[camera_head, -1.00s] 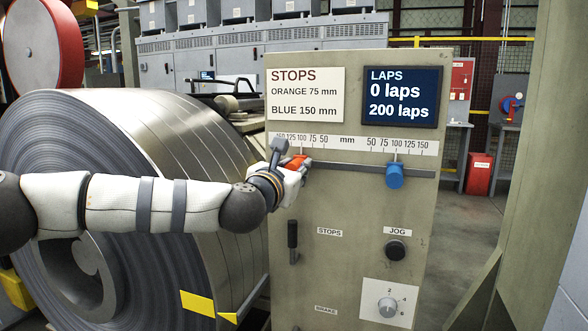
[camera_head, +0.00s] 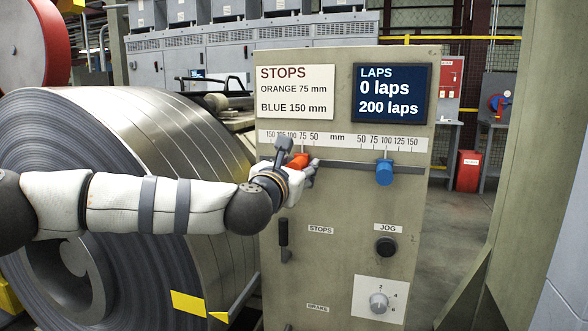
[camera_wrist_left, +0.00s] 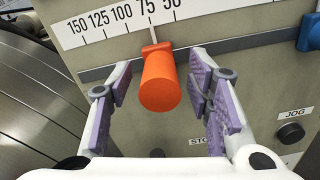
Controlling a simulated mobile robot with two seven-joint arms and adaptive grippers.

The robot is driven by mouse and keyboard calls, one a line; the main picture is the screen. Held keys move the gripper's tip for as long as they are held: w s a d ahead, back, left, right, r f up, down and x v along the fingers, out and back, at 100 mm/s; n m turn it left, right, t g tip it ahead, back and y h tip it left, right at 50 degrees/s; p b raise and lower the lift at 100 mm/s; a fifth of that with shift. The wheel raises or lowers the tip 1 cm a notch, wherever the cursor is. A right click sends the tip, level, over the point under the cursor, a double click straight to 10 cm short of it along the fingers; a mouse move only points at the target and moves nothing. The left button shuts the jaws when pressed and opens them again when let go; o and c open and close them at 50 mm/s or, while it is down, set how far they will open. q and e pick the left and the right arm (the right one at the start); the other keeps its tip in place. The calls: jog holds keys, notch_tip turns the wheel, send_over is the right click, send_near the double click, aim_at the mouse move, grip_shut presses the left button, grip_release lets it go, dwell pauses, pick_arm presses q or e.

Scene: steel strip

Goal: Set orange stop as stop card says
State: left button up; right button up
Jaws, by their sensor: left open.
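The orange stop (camera_head: 299,160) sits on the rail under the left half of the mm scale. In the left wrist view the orange stop (camera_wrist_left: 160,82) has its white pointer line at the 75 mark. My left gripper (camera_head: 308,170) is at the stop. In the left wrist view my left gripper (camera_wrist_left: 163,66) is open, its purple-padded fingers on either side of the stop with gaps visible. The stop card (camera_head: 296,92) reads ORANGE 75 mm, BLUE 150 mm. The blue stop (camera_head: 384,172) sits on the right half, near 100. My right gripper is not in view.
The panel (camera_head: 340,240) also carries a LAPS display (camera_head: 391,93) reading 0 and 200 laps, a black lever (camera_head: 284,240), a JOG button (camera_head: 386,247) and a dial (camera_head: 379,303). A large steel coil (camera_head: 130,130) stands left, behind my left arm.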

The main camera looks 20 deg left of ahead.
pick_arm(q)
jog(key=s, duration=1.2)
jog(key=shift+a, duration=0.2)
jog(key=s+d+f+m+g+h, duration=0.25)
jog(key=d+f+m, duration=0.2)
jog(key=f, duration=0.45)
jog(key=s+d+f+m+g+h, duration=0.1)
jog(key=s+d+f+m+g, duration=0.3)
jog(key=f, duration=0.6)
jog(key=s+d+f+m+g+p, duration=0.15)
jog(key=s+f+m+g, duration=0.25)
jog(key=s+f+m, duration=0.7)
jog(key=s+a+f+m+g, duration=0.3)
jog(key=s+f+g, duration=0.1)
jog(key=s+f, duration=0.75)
jog(key=s+a+f+m+g+y, duration=0.1)
jog(key=s+a+m, duration=0.4)
jog(key=s, duration=0.5)
jog(key=s+a+f+m+g+y+p, duration=0.1)
jog(key=s+a+m+g+y, duration=0.2)
jog(key=s+a+m+g, duration=0.2)
jog(key=s+a, duration=0.2)
jog(key=s, duration=0.2)
jog(key=shift+s+f, duration=0.35)
jog(key=shift+s, duration=0.05)
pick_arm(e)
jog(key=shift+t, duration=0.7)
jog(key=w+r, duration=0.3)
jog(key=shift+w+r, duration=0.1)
